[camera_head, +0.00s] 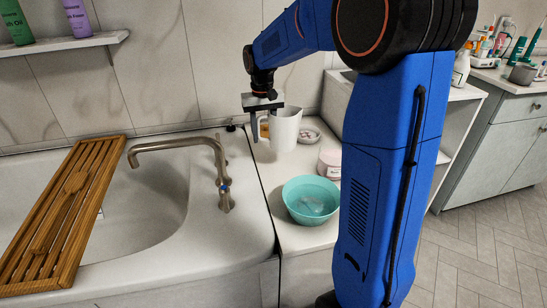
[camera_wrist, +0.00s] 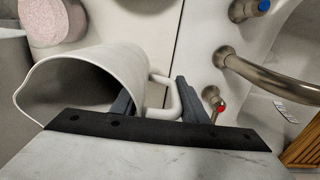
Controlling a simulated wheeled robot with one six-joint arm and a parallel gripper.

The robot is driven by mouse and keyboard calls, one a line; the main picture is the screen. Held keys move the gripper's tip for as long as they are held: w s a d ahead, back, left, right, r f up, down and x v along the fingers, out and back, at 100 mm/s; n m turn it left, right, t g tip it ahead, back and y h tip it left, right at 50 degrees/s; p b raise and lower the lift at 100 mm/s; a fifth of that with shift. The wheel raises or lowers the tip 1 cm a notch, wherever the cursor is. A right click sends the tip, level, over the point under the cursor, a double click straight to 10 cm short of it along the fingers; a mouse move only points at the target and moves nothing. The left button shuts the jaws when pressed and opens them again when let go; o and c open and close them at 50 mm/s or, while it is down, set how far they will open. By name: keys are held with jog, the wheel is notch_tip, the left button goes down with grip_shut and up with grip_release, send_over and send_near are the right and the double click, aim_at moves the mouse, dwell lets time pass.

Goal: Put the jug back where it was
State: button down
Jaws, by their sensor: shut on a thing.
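The white jug (camera_head: 285,131) is upright at the back of the white counter (camera_head: 271,170) beside the tub. I cannot tell whether its base touches the counter. My gripper (camera_head: 262,122) is at the jug's left side, on its handle. In the wrist view the jug (camera_wrist: 75,82) shows its open mouth at the left, and its handle (camera_wrist: 166,92) lies between the fingers of my gripper (camera_wrist: 155,100). The gripper is shut on the handle. The jug's base is hidden in the wrist view.
A teal bowl (camera_head: 310,205) stands at the counter's front, with a pink tub (camera_head: 330,160) behind it. A small dish (camera_head: 308,134) is right of the jug. The tap (camera_head: 218,165) rises left of the counter. A wooden rack (camera_head: 70,200) spans the bath.

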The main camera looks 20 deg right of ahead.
jog(key=shift+w+f, duration=0.15)
jog(key=shift+w, duration=0.1)
notch_tip(320, 180, down, 10)
jog(key=shift+r, duration=0.15)
dwell(0.4)
jog(key=c, duration=1)
grip_release()
jog(key=shift+c, duration=0.2)
jog(key=shift+w, duration=0.1)
